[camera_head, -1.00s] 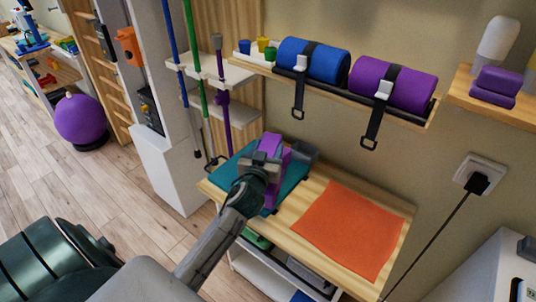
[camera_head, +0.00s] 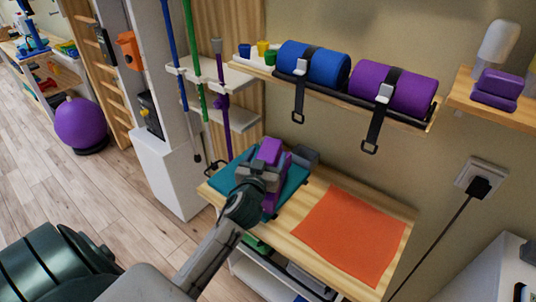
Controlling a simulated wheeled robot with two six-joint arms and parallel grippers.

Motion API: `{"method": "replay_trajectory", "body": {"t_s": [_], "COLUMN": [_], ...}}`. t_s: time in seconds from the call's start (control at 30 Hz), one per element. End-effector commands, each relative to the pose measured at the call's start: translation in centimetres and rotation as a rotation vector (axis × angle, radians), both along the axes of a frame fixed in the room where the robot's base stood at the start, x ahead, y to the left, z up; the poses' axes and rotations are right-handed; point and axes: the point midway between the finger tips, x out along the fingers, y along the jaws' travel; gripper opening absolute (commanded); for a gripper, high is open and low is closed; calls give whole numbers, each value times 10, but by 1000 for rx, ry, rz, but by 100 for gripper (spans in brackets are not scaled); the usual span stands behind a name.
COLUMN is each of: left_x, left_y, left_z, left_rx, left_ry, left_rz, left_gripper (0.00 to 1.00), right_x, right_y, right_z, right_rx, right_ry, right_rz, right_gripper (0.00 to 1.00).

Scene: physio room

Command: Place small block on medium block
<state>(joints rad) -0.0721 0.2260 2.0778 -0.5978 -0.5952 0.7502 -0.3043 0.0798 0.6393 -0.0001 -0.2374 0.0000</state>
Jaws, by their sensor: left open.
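A small purple block (camera_head: 270,150) shows just beyond my left gripper (camera_head: 260,172). A larger purple block (camera_head: 279,187) is below it, partly hidden by the gripper. The small block appears to rest on top of the larger one, though the contact is hidden. Both are over a teal mat (camera_head: 292,186) on the wooden table. My left gripper is open, close in front of the small block. My right gripper is not in view.
A grey container (camera_head: 305,156) stands behind the blocks. An orange cloth (camera_head: 350,233) covers the table's right part. Above, a wall shelf holds a blue roll (camera_head: 315,62) and a purple roll (camera_head: 394,84) with hanging straps. Coloured poles stand at the left.

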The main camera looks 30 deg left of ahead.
Motion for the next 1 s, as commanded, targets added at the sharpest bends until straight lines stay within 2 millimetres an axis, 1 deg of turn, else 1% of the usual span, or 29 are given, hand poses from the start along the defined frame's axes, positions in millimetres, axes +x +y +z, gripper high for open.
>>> {"method": "replay_trajectory", "body": {"t_s": [0.03, 0.2, 0.3, 0.43, 0.5, 0.63, 1.0], "left_x": [-11, -48, -67, -85, -91, -97, -98], "left_y": [-4, -15, -22, -28, -30, -31, -31], "left_z": [-4, -5, -4, -3, -2, -1, 0], "left_rx": [-1, -3, -3, -2, -2, -2, -1], "left_ry": [1, 1, 0, 0, -1, -1, -1], "left_rz": [-1, 0, 0, 0, 1, 1, 1], "left_gripper": [72, 72, 72, 72, 72, 72, 72], "right_x": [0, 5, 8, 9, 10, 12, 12], "right_y": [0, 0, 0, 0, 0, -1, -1], "right_z": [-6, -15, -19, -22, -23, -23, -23], "right_rx": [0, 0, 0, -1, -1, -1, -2], "right_ry": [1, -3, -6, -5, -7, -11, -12], "right_rz": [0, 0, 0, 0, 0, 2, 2], "right_gripper": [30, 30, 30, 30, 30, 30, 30]}}
